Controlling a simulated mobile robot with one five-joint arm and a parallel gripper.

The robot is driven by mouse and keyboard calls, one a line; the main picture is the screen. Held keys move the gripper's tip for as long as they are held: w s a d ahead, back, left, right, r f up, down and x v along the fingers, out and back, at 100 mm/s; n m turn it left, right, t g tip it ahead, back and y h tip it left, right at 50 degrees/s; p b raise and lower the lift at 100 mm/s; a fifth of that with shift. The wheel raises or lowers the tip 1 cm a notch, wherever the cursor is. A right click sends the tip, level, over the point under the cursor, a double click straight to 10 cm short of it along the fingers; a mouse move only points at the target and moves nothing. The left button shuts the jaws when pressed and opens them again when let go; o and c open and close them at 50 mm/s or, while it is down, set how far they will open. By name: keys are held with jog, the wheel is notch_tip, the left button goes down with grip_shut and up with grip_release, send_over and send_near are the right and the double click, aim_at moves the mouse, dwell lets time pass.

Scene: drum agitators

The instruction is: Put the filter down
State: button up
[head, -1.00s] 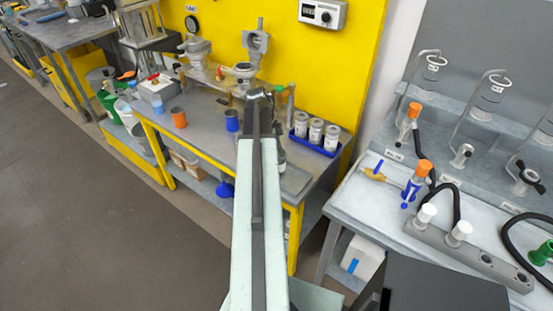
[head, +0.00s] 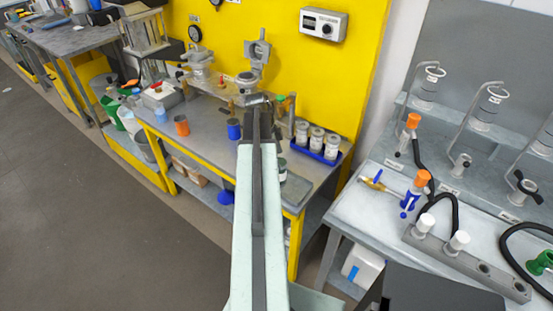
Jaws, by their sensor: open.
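My gripper (head: 259,101) is at the far end of my outstretched arm, over the back of the grey workbench (head: 207,122) with yellow legs. It is small, seen from behind and partly covered by my own arm, and its jaws are open. It is just below and in front of a metal clamp stand (head: 257,54) at the yellow wall. I cannot pick out the filter for certain. Whatever is directly beyond or under the gripper is hidden by the arm.
Left of my arm stand a blue cup (head: 233,129) and an orange cup (head: 182,125). Right of it, a blue tray (head: 329,160) holds several lidded jars. A second bench (head: 350,205) at the right carries hoses and an orange-capped bottle (head: 421,180). Bare benchtop shows between the cups.

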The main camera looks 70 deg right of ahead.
jog(key=d+p+v, duration=0.1)
jog(key=p+v, duration=0.7)
jog(key=v, duration=0.2)
jog(key=shift+a, duration=0.5)
jog(key=shift+f, duration=0.1)
